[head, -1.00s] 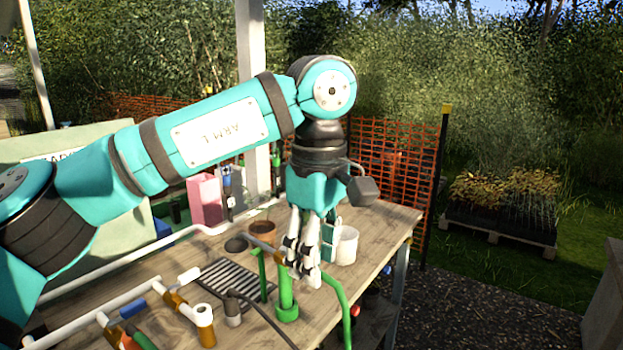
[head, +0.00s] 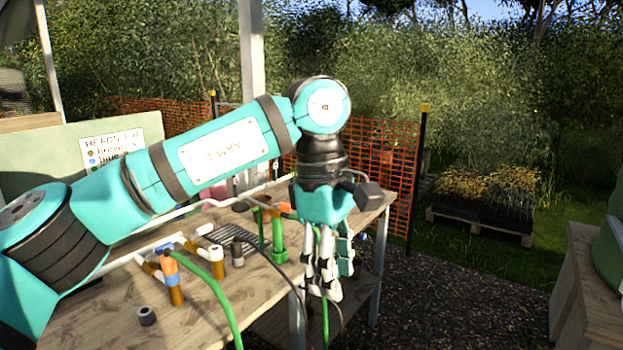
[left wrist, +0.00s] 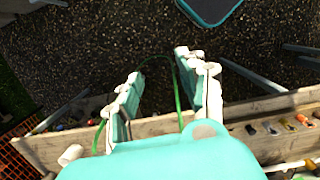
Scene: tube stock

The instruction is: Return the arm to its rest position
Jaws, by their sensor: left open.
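My left arm reaches in from the left in the head view, and its left gripper (head: 326,292) points down just past the front edge of the wooden bench (head: 262,290). The fingers are apart with nothing between them. In the left wrist view the left gripper (left wrist: 165,85) is open above dark gravel, and the bench edge (left wrist: 240,112) runs across behind the fingers. A green hose (left wrist: 176,85) shows beyond and between the fingers, lower down. My right gripper is not in view.
Orange mesh fence (head: 393,165) stands behind. A pallet of plants (head: 485,205) is at the right back. Gravel (head: 450,290) right of the bench is free.

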